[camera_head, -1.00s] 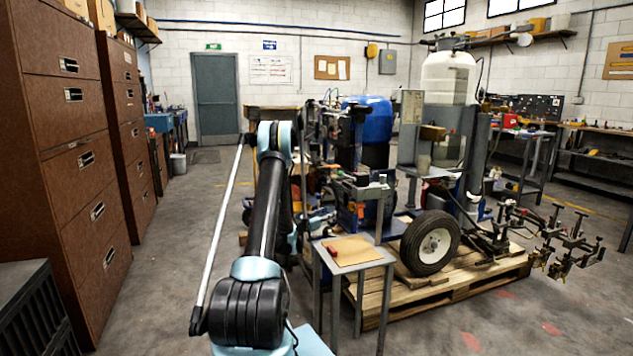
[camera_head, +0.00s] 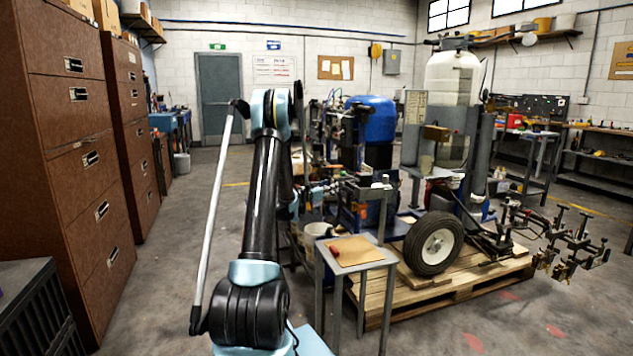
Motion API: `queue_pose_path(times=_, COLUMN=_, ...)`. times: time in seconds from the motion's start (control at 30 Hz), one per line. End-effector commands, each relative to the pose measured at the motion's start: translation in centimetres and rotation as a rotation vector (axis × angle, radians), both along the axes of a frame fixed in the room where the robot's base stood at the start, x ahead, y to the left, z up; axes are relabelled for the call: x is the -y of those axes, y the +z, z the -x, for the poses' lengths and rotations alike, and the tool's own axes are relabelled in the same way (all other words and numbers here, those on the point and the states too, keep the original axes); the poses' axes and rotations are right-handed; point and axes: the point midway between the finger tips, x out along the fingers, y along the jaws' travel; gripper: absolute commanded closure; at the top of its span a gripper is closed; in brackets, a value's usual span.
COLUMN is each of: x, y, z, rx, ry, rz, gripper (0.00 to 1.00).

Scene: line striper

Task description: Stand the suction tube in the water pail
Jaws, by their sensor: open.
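A pale pail (camera_head: 316,230) stands behind the small side table, left of the striper. Only its rim and upper part show, and I cannot see inside it. The line striper (camera_head: 463,150) stands on a wooden pallet, with a big white tank and a black-tyred wheel. I cannot pick out the suction tube for certain among the hoses and frame parts. My arm rises in the foreground and folds down on its far side, left of the pail. My gripper is hidden behind my own arm, so its fingers do not show.
A small metal table (camera_head: 355,250) with a tan board and a red-handled tool stands close in front. The pallet (camera_head: 440,290) blocks the right. Brown cabinets (camera_head: 75,150) line the left. A blue drum (camera_head: 370,120) stands behind. The floor between cabinets and arm is clear.

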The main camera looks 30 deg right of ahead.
Motion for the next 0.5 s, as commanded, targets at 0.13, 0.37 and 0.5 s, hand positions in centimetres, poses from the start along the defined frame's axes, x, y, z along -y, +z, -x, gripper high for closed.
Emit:
queue_pose_path(times=0.13, x=0.6, y=0.2, z=-2.4, rx=0.000, ry=0.046, rz=0.002, gripper=0.56)
queue_pose_path(times=0.37, x=1.3, y=0.5, z=-6.0, rx=0.001, ry=0.121, rz=0.005, gripper=0.56)
queue_pose_path(times=0.5, x=1.5, y=0.7, z=-8.2, rx=0.000, ry=0.168, rz=0.006, gripper=0.56)
